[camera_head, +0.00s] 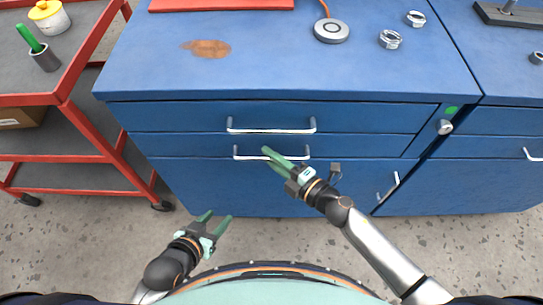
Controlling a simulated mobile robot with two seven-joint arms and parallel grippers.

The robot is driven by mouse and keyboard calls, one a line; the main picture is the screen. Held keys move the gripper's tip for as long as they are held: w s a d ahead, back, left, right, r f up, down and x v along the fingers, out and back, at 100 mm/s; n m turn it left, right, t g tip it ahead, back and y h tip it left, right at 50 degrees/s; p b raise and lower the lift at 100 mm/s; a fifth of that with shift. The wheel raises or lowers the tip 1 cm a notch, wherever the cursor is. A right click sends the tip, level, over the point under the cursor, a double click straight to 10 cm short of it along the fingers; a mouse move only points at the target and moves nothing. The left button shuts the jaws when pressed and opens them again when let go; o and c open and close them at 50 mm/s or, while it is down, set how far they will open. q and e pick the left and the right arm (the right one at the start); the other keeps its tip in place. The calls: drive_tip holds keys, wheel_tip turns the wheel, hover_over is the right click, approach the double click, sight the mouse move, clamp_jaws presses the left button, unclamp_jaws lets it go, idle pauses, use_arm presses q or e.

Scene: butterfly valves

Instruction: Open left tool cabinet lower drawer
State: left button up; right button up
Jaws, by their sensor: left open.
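The blue tool cabinet (230,80) stands in front of me with two drawers, one above the other. The lower drawer (190,145) looks closed, flush with the front. Its pale bar handle (243,155) is partly hidden by my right gripper. My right gripper (272,159) reaches in from the right with its green fingers across the middle of this handle. I cannot tell whether the fingers are closed around it. My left gripper (215,219) is open and empty, low in front of the cabinet and apart from it.
The upper drawer (180,116) also looks closed, with its own handle (271,130). A lower door has a slanted handle (388,187). A red cart (75,110) stands to the left. Another blue cabinet (500,120) adjoins at right. Nuts (390,39) and a round disc (331,31) lie on top.

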clamp_jaws()
idle(1.0)
